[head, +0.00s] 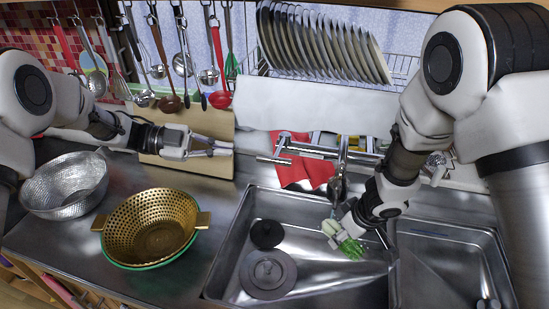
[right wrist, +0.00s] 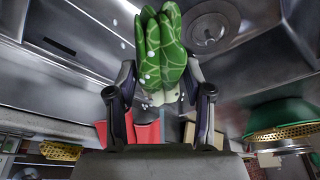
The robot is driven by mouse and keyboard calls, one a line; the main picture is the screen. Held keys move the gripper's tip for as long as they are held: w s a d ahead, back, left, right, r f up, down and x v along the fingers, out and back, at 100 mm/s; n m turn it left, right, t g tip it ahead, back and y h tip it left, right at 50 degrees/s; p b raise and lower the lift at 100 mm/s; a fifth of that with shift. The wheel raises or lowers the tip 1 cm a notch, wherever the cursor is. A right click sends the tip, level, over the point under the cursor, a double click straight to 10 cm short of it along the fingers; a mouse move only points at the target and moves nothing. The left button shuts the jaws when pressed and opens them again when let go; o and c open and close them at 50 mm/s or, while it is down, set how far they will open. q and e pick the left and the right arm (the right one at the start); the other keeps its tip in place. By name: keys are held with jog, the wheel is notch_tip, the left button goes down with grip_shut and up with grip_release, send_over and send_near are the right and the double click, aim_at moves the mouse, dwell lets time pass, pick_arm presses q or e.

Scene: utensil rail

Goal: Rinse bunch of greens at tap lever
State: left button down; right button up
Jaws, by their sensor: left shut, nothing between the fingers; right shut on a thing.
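The bunch of greens (head: 351,248) is over the left sink basin, below the tap (head: 338,184). My right gripper (head: 338,231) is shut on its pale stalks; the green leaves point down into the basin. In the right wrist view the patterned leaves (right wrist: 165,45) extend past the fingers, with small white drops around them. The tap's chrome bar and lever area (head: 300,150) is behind, in front of a red cloth. My left gripper (head: 228,148) is shut and empty, in front of a wooden board, left of the tap and apart from it.
The steel double sink (head: 233,245) has a round drain piece (head: 268,274) and a dark disc (head: 266,233). A gold colander (head: 150,222) and a silver colander (head: 66,184) stand on the left counter. Utensils hang at the back left; a plate rack (head: 320,42) hangs above.

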pick_arm(q)
notch_tip(320, 180, up, 6)
jog(key=w+n+g+y, duration=0.1)
jog(key=w+n+g, duration=0.2)
jog(key=n+g, duration=0.1)
send_over(264, 157)
notch_tip(264, 157, down, 3)
jog(key=shift+s+f+m, duration=0.15)
jog(key=shift+f+m, duration=0.05)
jog(key=shift+m, duration=0.1)
notch_tip(264, 157, down, 4)
jog(key=shift+r, duration=0.25)
jog(key=shift+w+a+f, duration=0.1)
jog(key=shift+w+f, duration=0.15)
jog(key=shift+f, duration=0.05)
pick_arm(e)
jog(key=shift+w+a, duration=0.1)
pick_arm(q)
jog(key=shift+s, duration=0.1)
